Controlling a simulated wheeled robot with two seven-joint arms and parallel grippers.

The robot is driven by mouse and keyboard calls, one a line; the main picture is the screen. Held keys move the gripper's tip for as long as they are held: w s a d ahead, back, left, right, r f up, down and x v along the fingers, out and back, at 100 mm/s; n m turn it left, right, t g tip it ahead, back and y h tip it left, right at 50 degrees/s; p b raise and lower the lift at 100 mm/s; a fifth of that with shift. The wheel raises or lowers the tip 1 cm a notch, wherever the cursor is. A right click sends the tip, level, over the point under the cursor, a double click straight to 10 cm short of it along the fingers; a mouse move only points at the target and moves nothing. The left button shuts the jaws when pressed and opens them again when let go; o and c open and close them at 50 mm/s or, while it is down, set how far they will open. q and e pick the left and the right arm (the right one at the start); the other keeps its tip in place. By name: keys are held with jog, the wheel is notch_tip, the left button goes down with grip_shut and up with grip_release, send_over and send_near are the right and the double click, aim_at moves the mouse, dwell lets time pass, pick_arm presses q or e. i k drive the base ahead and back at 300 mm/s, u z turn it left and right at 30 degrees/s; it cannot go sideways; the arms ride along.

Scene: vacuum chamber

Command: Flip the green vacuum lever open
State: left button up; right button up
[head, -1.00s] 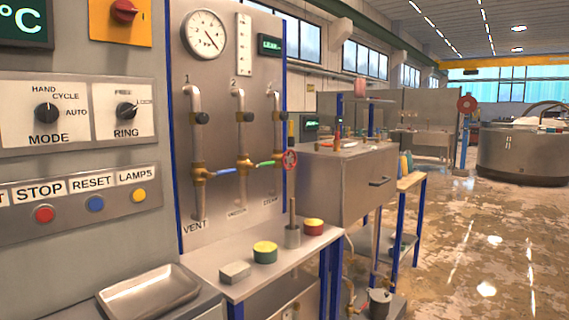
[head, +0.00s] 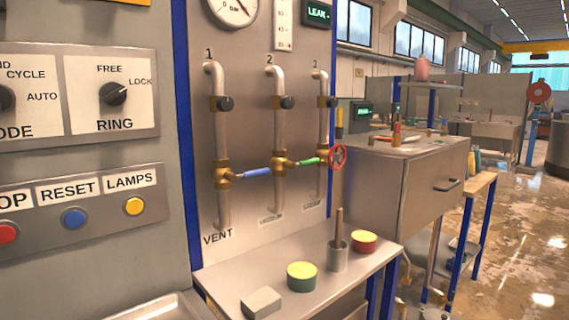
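The green lever (head: 308,161) is on the middle pipe, the one numbered 2 and labelled as vacuum (head: 280,135). It sticks out sideways to the right from a brass valve body (head: 280,163), nearly level and tilted slightly up. Its tip ends close to the red handwheel (head: 337,157) on pipe 3; I cannot tell whether they touch. A blue lever (head: 252,171) sticks out to the right from the brass valve on the vent pipe (head: 220,140). Neither of my grippers is in view.
A shelf (head: 225,276) below the pipes holds a grey block (head: 261,302), a green and yellow tin (head: 301,276), a red and yellow tin (head: 363,241) and a metal cup (head: 338,255) with a rod. A control panel (head: 80,150) stands at left. Open floor lies at right.

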aim_at(308, 162)
jog(key=k, duration=1.35)
jog(key=z, duration=0.65)
jog(key=i, duration=1.6)
jog(key=u, duration=0.85)
jog(key=i, duration=0.6)
jog(key=u, duration=0.65)
